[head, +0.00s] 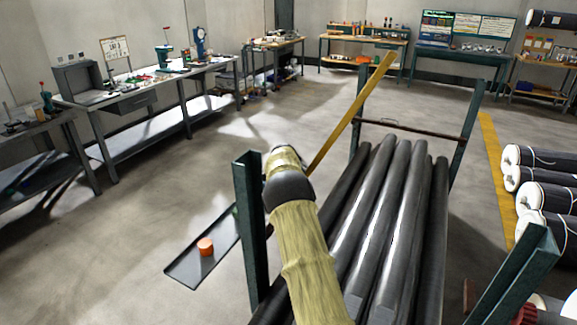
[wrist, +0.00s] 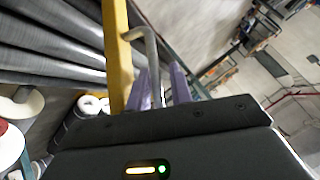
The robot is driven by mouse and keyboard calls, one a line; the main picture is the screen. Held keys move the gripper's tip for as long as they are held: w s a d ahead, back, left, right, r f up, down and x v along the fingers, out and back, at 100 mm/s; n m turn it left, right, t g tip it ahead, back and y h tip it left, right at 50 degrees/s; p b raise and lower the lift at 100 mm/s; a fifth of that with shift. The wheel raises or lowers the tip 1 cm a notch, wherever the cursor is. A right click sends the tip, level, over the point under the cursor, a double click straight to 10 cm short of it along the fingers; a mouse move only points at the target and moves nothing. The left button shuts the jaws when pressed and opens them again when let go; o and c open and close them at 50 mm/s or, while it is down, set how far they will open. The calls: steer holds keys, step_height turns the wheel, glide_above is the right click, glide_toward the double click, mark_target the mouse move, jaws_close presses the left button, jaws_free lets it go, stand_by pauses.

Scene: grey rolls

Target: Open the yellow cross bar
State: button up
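The yellow cross bar (head: 350,115) slants up and right in the head view, past the top of the rack's far left post (head: 358,125). Its lower end is hidden behind my arm. In the wrist view the yellow bar (wrist: 117,50) runs up and down, left of centre. A bent grey metal handle (wrist: 151,48) joins its side. My gripper (wrist: 160,80) has two purple fingers, apart, with the handle's rod between them. A gap shows on the rod's right side. The head view does not show the fingers; my sleeved arm covers that place.
Dark rolls (head: 385,220) lie in the rack beside my arm. A green post (head: 250,225) stands close to its left. A dark tray (head: 190,272) with an orange item (head: 205,246) lies on the floor. White-ended rolls (head: 545,195) are at the right. The left floor is mostly clear.

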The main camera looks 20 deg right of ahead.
steer(key=b+v, duration=0.3)
steer(key=v, duration=1.4)
steer(key=shift+a, duration=0.1)
steer(key=s+a+f+n+g+y+p, duration=0.1)
steer(key=s+a+n, duration=0.3)
steer(key=s, duration=0.8)
steer(key=s+a+f+n+g+y+p, duration=0.2)
steer(key=s+a+n, duration=0.3)
steer(key=s, duration=0.7)
steer(key=s+a+f+n+g+y+p, duration=0.2)
steer(key=s+a+n, duration=0.3)
steer(key=s, duration=0.8)
steer(key=a+f+p, duration=0.1)
steer(key=a, duration=0.1)
steer(key=shift+a+p, duration=0.3)
steer(key=shift+a, duration=0.1)
steer(key=shift+f, duration=0.15)
jaws_close()
steer(key=shift+w, duration=0.1)
